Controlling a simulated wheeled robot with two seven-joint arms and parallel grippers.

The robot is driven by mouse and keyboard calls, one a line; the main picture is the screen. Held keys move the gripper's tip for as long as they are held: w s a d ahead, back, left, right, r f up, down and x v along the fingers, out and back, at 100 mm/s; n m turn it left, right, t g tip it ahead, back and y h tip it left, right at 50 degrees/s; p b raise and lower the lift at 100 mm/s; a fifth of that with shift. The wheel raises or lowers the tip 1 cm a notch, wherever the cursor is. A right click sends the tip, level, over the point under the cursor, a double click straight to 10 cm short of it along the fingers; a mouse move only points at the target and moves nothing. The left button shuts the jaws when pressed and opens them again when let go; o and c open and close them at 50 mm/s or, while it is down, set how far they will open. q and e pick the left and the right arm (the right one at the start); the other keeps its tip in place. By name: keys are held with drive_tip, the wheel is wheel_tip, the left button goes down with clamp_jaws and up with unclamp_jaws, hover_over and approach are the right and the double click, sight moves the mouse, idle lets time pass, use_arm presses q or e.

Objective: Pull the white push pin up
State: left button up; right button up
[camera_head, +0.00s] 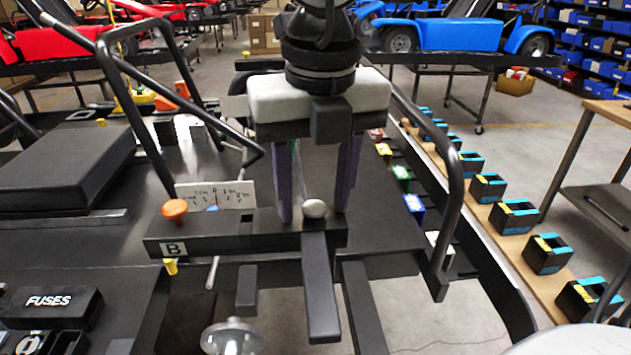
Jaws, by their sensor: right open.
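The fingers are open, one to the left and one to the right of the white knob, with a gap visible on both sides. The fingertips are at about the knob's height. The pin's shaft is hidden below the knob. My left gripper is not in view.
An orange knob (174,208) stands on the same bar to the left, near a "B" label (173,249). A black bent tube (455,190) rises on the right. A black fuses box (50,304) is at lower left. Several black bins line a wooden shelf at right.

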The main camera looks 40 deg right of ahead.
sight(318, 212)
drive_tip(key=c, duration=1.1)
drive_tip(key=shift+r, duration=0.6)
drive_tip(key=o, duration=1.1)
drive_tip(key=r, duration=0.6)
drive_tip(key=s+r, duration=0.1)
drive_tip(key=r, duration=0.3)
drive_tip(key=shift+s+a+r, duration=0.1)
drive_tip(key=shift+a, duration=0.1)
